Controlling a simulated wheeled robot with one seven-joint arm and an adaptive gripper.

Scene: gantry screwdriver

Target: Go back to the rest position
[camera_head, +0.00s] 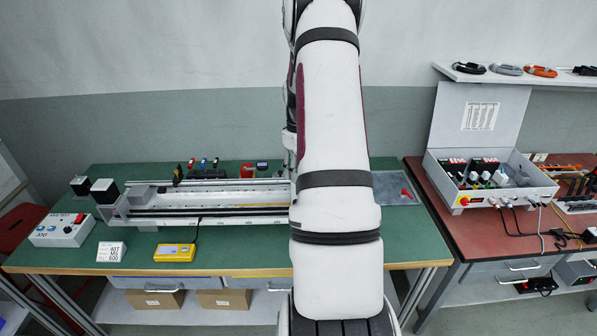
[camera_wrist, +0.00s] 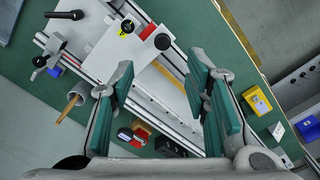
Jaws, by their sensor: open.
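My gripper (camera_wrist: 163,90) shows in the wrist view with its two teal-padded fingers well apart and nothing between them. It is open above the gantry (camera_wrist: 150,65), a long rail unit with a white plate. In the head view my white arm stands in front and hides the gripper and the right part of the gantry (camera_head: 210,213). The gantry lies along the green bench (camera_head: 225,255). A screwdriver cannot be made out surely; several small coloured-handled tools (camera_head: 205,165) stand behind the rail.
A yellow device (camera_head: 174,252), a white label block (camera_head: 111,251) and a grey control box (camera_head: 62,230) sit on the bench's front left. A grey tray (camera_head: 397,188) lies right of my arm. An open electrical box (camera_head: 491,183) stands on the red bench (camera_head: 465,237). A shelf (camera_head: 520,77) hangs above.

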